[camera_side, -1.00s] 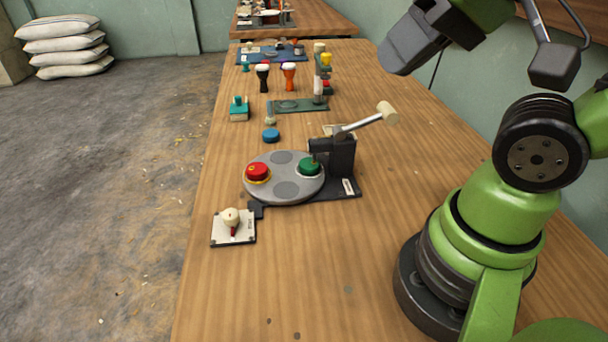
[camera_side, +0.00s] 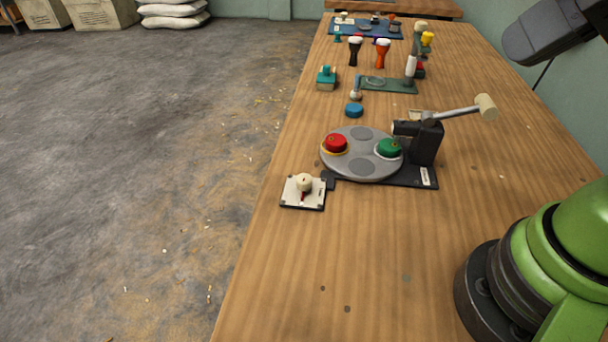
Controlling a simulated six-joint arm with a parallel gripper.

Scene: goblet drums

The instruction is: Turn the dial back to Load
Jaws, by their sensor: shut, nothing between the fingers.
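The dial is a cream knob (camera_side: 304,183) with a red pointer on a small white square plate (camera_side: 291,197) at the table's left edge. The red pointer points toward the front of the table; any plate markings are too small to read. A dark bracket joins the plate to the base of a grey round turntable (camera_side: 362,171). A red-topped piece (camera_side: 335,144) and a green-topped piece (camera_side: 388,148) sit on the turntable. My gripper's fingers do not show; only a dark grey part of my arm is at the upper right, well away from the dial.
A black press (camera_side: 426,145) with a pale-ended lever (camera_side: 487,107) stands behind the turntable's right side. Beyond are a blue disc (camera_side: 354,110), a teal-handled block (camera_side: 326,79) and two goblet drums (camera_side: 382,54). The table front (camera_side: 330,270) is clear.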

